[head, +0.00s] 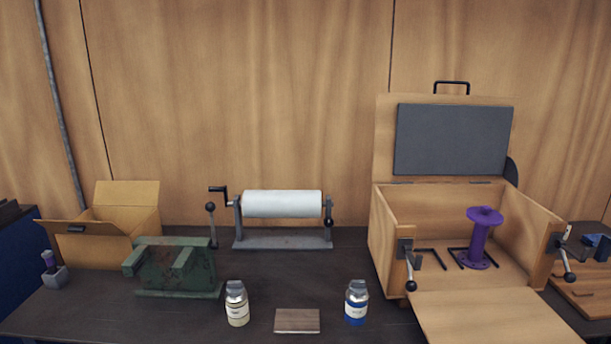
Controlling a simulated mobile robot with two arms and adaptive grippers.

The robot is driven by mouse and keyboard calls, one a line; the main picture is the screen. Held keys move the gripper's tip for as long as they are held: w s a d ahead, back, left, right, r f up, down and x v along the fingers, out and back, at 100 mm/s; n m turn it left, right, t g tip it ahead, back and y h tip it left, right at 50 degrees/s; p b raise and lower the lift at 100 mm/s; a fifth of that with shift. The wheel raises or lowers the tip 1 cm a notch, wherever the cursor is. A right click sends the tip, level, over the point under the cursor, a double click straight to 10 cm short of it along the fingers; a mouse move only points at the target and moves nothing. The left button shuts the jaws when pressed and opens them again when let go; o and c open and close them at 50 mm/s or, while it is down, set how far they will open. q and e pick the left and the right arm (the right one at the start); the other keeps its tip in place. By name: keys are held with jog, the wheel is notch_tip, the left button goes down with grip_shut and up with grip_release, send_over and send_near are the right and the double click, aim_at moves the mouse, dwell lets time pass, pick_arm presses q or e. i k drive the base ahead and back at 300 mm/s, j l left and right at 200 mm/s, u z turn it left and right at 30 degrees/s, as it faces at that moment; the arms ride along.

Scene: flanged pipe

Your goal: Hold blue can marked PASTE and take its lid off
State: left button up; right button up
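A blue can (355,319) with a white label stands upright on the dark bench, right of centre near the front. The label's writing is too small to read. A grey metal lid (357,286) sits on top of the can. A similar can with a cream body (237,318) and grey top stands to the left. Neither of my grippers is in view, and nothing touches the blue can.
A small wooden block (297,321) lies between the cans. A green vise-like block (175,267), a cardboard box (130,221) and a white roll on a stand (282,239) are left and behind. An open wooden chest (400,241) with a purple spool (479,238) stands right.

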aim_at(355, 307)
jog(key=i+l, duration=0.6)
jog(key=l, duration=0.15)
jog(key=l+u, duration=0.15)
jog(key=u, duration=0.3)
jog(key=l+u, duration=0.1)
jog(key=u, duration=0.35)
jog(key=k+j, duration=0.05)
